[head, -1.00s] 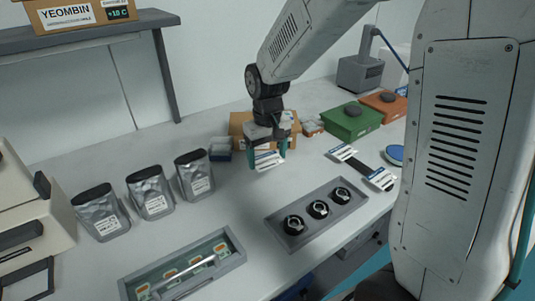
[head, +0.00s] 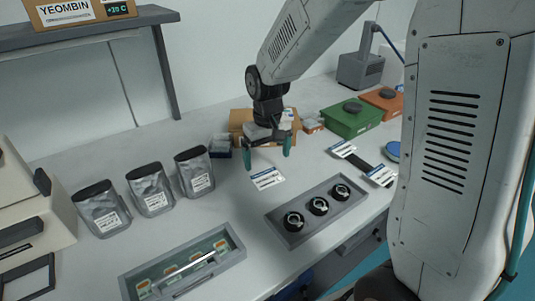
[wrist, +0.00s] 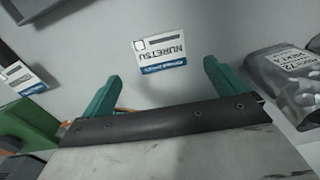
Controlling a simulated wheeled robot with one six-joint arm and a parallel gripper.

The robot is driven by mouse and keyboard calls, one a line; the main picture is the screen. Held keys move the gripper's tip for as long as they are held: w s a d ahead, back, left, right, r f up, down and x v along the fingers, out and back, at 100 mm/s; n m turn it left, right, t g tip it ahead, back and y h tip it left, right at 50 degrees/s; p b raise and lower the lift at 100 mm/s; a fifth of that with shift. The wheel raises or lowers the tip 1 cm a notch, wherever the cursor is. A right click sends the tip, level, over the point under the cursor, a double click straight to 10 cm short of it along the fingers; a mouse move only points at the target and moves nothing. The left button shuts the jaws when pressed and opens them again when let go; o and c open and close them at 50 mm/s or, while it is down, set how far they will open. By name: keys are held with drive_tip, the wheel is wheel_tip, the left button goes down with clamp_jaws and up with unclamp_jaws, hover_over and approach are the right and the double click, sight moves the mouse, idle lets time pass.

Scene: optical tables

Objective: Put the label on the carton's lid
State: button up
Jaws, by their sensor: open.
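A white label with a blue stripe (head: 267,178) lies on the table below and in front of my gripper. In the wrist view the same label (wrist: 160,52) reads "NURETSU" and lies beyond the fingertips, between them. My gripper (head: 268,160) is open and empty, its green fingers apart above the table; it also shows in the wrist view (wrist: 160,80). A cardboard carton (head: 241,121) stands behind my gripper, partly hidden by it, so its lid is mostly out of sight.
Two more labels (head: 343,149) (head: 381,175) lie on a dark strip at the right. A grey tray with black round parts (head: 333,215) is in front. Silver pouches (head: 150,190) stand left. Green (head: 352,120) and orange (head: 384,101) boxes stand back right.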

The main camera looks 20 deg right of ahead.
wheel_tip(320, 180, up, 13)
drive_tip(key=s+d+r+m+t, duration=0.1)
drive_tip(key=s+d, duration=0.2)
drive_tip(key=s, duration=2.3)
drive_tip(key=shift+r, duration=0.2)
drive_tip(key=shift+o, duration=0.3)
